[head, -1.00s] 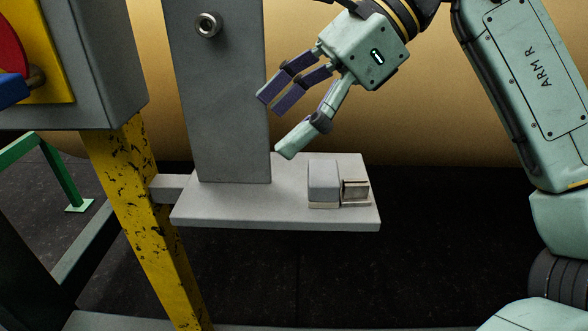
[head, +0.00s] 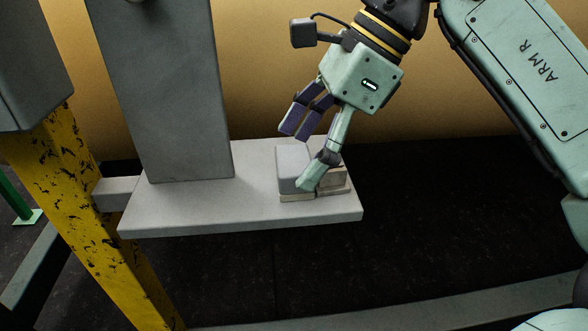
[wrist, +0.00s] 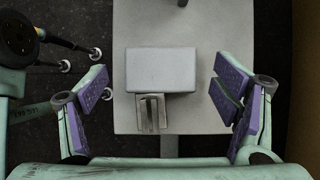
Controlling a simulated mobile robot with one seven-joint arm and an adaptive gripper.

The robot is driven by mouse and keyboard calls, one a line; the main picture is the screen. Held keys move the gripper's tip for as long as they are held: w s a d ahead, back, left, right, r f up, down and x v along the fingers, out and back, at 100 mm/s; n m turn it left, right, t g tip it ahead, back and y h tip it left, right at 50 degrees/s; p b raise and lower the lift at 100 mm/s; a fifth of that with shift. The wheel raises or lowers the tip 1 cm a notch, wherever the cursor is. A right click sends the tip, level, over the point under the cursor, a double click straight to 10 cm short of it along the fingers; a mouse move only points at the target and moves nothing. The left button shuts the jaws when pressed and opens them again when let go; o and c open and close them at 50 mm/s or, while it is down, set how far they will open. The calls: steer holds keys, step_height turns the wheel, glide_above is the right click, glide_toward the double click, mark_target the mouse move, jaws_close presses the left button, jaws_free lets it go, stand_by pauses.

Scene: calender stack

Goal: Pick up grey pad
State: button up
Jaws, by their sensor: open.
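In the wrist view the grey pad (wrist: 160,70) shows from above as a plain rectangle between my fingers. My gripper (head: 304,155) is open and tilted down over the pad; one finger partly hides it in the head view. In the wrist view my gripper (wrist: 167,95) has purple-padded fingers spread on both sides, with gaps to the pad. I see nothing held.
A small metal bracket (wrist: 151,112) sits against the pad's near side in the wrist view. A tall grey post (head: 165,90) stands on the shelf to the left. A worn yellow leg (head: 85,215) is further left. Dark floor lies below.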

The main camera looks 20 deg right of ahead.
mark_target(294, 158)
steer(key=shift+x, duration=1.25)
steer(key=shift+c, duration=0.4)
steer(key=c, duration=1.2)
step_height(294, 158, up, 10)
steer(key=shift+r+p, duration=0.1)
steer(key=shift+p, duration=0.35)
